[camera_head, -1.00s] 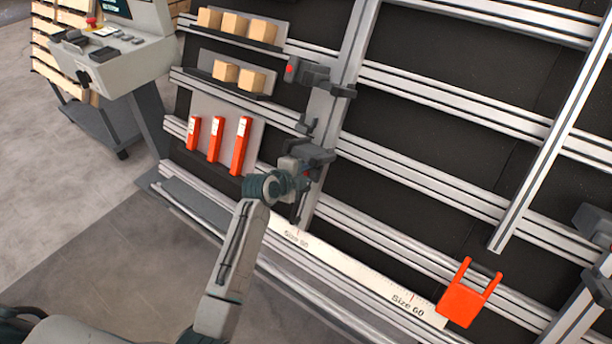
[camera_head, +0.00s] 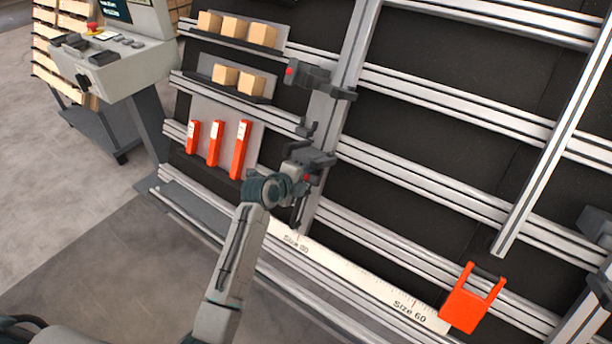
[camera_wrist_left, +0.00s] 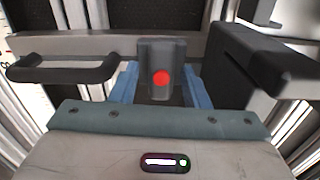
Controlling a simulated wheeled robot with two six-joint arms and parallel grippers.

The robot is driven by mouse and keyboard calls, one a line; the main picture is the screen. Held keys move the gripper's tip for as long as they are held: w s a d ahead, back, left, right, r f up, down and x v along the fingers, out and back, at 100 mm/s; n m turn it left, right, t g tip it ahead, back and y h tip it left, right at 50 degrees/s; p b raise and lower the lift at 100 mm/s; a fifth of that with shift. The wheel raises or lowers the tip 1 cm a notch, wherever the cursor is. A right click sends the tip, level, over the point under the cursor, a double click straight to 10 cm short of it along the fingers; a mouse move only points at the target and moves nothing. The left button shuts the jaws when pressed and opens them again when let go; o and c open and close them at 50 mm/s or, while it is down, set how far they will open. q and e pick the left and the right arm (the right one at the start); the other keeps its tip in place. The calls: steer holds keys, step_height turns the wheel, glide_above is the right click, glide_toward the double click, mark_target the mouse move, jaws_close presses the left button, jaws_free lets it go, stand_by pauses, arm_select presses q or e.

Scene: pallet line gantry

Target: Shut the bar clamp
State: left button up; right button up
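The bar clamp is a dark grey body (camera_head: 314,157) on the lower part of the upright bar in the head view. In the left wrist view its grey lever block with a red dot (camera_wrist_left: 161,70) stands in the middle, with a dark handle (camera_wrist_left: 62,70) to the left and a dark jaw block (camera_wrist_left: 245,58) to the right. My left gripper (camera_head: 303,186) is at the clamp. Its blue fingers (camera_wrist_left: 160,92) lie on either side of the lever block, very close to it; whether they press on it cannot be told. My right gripper is not in view.
A second dark clamp with a red dot (camera_head: 312,75) sits higher on the upright bar (camera_head: 336,100). Orange bars (camera_head: 214,144) and wooden blocks (camera_head: 236,29) are racked at left. A white scale (camera_head: 350,272) runs below, with an orange stop (camera_head: 470,302) at its right end.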

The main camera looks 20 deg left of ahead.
arm_select(q)
steer(key=shift+s+r, duration=0.15)
steer(key=shift+r, duration=0.05)
steer(key=p+v, duration=0.6)
steer(key=v, duration=0.2)
steer(key=shift+s+a, duration=0.15)
steer(key=shift+s, duration=0.15)
